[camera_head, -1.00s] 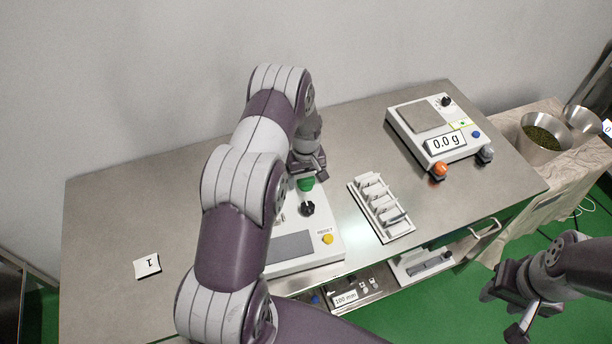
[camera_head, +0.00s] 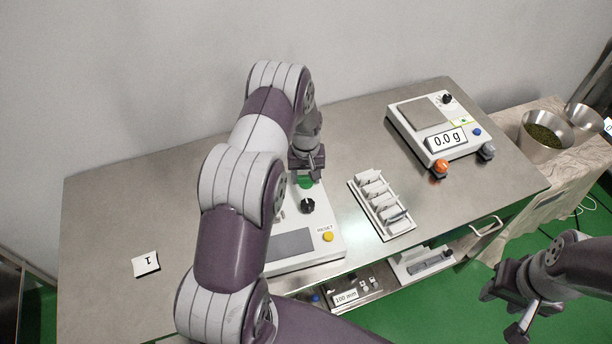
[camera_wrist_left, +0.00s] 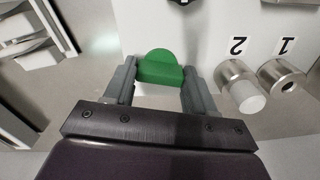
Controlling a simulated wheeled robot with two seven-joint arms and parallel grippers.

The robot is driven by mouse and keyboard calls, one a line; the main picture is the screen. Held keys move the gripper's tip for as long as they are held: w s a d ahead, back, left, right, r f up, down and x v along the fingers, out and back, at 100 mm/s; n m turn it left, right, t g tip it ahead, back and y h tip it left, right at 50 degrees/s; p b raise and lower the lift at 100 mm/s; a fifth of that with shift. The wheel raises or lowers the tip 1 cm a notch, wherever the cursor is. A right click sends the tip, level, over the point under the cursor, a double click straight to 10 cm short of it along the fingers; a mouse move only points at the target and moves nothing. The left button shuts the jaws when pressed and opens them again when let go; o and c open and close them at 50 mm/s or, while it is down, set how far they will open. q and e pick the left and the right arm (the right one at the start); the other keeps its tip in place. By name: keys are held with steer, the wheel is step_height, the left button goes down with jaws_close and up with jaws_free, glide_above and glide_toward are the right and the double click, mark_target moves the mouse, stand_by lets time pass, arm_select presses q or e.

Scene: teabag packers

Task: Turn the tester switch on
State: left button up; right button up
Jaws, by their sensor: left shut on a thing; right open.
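The tester (camera_head: 330,250) is a white box on the steel table, with a grey screen, a black knob (camera_head: 308,206) and a yellow RESET button (camera_head: 328,237). A green switch (camera_head: 305,183) sits toward its back; it also shows in the left wrist view (camera_wrist_left: 160,66). My left gripper (camera_head: 306,175) is shut on the green switch, with one finger on each side of it in the left wrist view (camera_wrist_left: 160,76). My right gripper (camera_head: 507,309) is open and empty at the lower right, away from the table top. My left arm hides the tester's left side.
A white rack (camera_head: 400,231) with several packets stands right of the tester. A scale (camera_head: 415,148) reading 0.0 g is at the back right. Two metal sockets marked 1 (camera_wrist_left: 281,80) and 2 (camera_wrist_left: 240,86) lie beside the switch. A card (camera_head: 146,264) lies on the left table.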

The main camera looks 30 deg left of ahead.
mark_target(306, 176)
arm_select(q)
steer(key=m+b, duration=0.1)
steer(key=m, duration=0.2)
steer(key=shift+f+m, duration=0.1)
steer(key=shift+m, duration=0.3)
steer(key=m+b, duration=0.1)
steer(key=m, duration=0.2)
steer(key=shift+m, duration=0.3)
steer(key=m, duration=0.3)
steer(key=shift+m+b, duration=0.6)
steer(key=shift+m, duration=1.8)
steer(key=o, duration=1)
steer(key=shift+o, duration=0.2)
step_height(306, 176, up, 13)
steer(key=b, duration=0.1)
steer(key=shift+b, duration=0.35)
